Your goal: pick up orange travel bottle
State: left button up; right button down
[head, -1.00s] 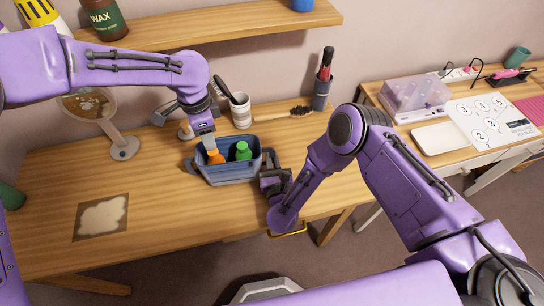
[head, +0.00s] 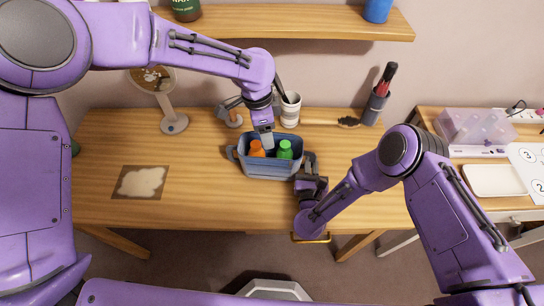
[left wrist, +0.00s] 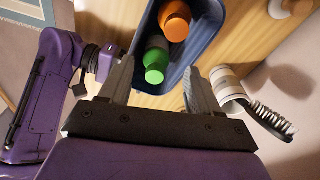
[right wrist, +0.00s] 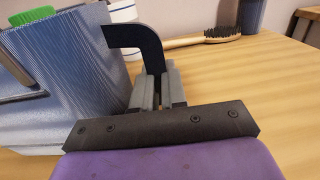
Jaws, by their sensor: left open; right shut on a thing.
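The orange travel bottle (head: 257,149) stands in a blue caddy (head: 268,172) on the wooden table, left of a green bottle (head: 285,150). In the left wrist view the orange bottle (left wrist: 174,20) is beyond the green one (left wrist: 156,66). My left gripper (head: 267,143) is open and empty above the caddy; its fingers (left wrist: 158,85) straddle the caddy's near end, closer to the green bottle. My right gripper (right wrist: 158,88) is shut on the caddy's dark side handle (right wrist: 140,38) at the caddy's right end. The bottles' lower parts are hidden by the caddy wall.
A striped cup with a brush (head: 290,109) stands behind the caddy. A hairbrush (head: 340,122) and a dark holder (head: 375,107) are farther right. A round mirror (head: 174,124) stands at left. The table front left is clear apart from a patterned square (head: 141,182).

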pick_arm(q)
jog(key=s+d+n+t+h, duration=0.15)
jog(key=d+h, duration=0.25)
jog(key=d, duration=0.5)
jog(key=n+t+y, duration=0.8)
jog(key=n+t, duration=0.1)
jog(key=n, duration=0.8)
send_near(256, 145)
jog(key=shift+g, duration=0.25)
jog(key=x, duration=0.9)
jog(key=shift+w+r, duration=0.1)
jog(key=shift+w, duration=0.05)
grip_shut()
